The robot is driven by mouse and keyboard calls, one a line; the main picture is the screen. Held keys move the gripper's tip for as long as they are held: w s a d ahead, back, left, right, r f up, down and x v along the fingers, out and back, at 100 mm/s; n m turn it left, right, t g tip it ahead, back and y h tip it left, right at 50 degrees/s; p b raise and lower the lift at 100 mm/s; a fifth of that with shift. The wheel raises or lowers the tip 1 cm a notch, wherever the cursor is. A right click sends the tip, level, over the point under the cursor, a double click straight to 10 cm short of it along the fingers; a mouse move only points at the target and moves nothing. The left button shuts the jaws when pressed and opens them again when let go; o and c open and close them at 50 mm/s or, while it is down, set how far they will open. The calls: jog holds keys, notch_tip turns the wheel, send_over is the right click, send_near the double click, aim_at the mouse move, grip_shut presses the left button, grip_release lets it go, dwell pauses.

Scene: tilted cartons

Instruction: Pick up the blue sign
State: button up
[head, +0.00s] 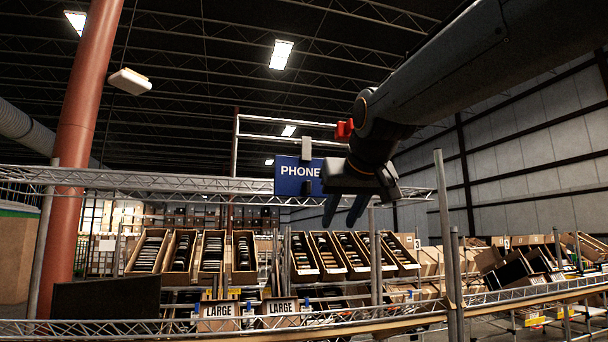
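Nothing shows between the fingers. It overlaps the sign's right side in the picture and looks nearer to me; the distance between them is hard to judge.
A wire shelf rail (160,182) runs behind my gripper. Tilted cartons (241,276) with dark items stand below it. Two "LARGE" labels (218,310) sit lower down. A red-brown column (85,130) rises at left. A metal post (446,220) stands at right.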

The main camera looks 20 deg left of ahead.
jog(key=t+y, duration=0.1)
jog(key=y, duration=0.1)
send_near(309, 181)
jog(key=w+f, duration=0.1)
jog(key=shift+n, duration=0.3)
jog(key=p+x, duration=0.1)
jog(key=x, duration=0.1)
jog(key=p+x, duration=0.2)
jog(key=x, duration=0.1)
jog(key=p+x, duration=0.1)
jog(key=x, duration=0.2)
jog(key=shift+w+a+r, duration=0.1)
jog(key=shift+a+r, duration=0.1)
jog(key=shift+a, duration=0.2)
grip_shut()
